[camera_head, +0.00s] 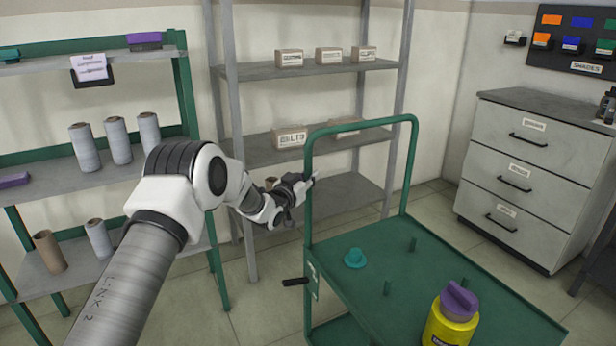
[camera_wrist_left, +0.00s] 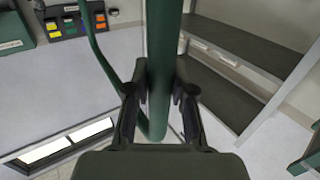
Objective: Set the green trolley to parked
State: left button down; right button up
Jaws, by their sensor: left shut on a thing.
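The green trolley (camera_head: 450,290) stands at the right of centre in the head view. Its tall green handle frame (camera_head: 362,124) rises at its far left side. My left gripper (camera_head: 306,183) is at the left upright of this handle frame, about halfway up. In the left wrist view the gripper (camera_wrist_left: 161,88) is shut on a green tube (camera_wrist_left: 162,50), with a finger on each side. A black lever (camera_head: 294,281) sticks out to the left from a small labelled plate (camera_head: 313,281) on the trolley's side. My right gripper is not in view.
A yellow container (camera_head: 450,325) with a purple top and a teal piece (camera_head: 355,259) stand on the trolley deck, with short green pegs. Grey shelving (camera_head: 310,148) stands behind, a green rack (camera_head: 95,180) at left, drawers (camera_head: 530,165) at right. Floor left of the trolley is clear.

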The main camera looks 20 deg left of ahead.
pick_arm(q)
jog(key=shift+a+r, duration=0.15)
jog(key=shift+r, duration=0.15)
jog(key=c, duration=1)
grip_release()
jog(key=shift+w+f, duration=0.1)
jog(key=shift+w, duration=0.05)
jog(key=shift+a+f, duration=0.15)
jog(key=shift+f, duration=0.05)
jog(key=s, duration=1.2)
jog(key=shift+a, duration=0.4)
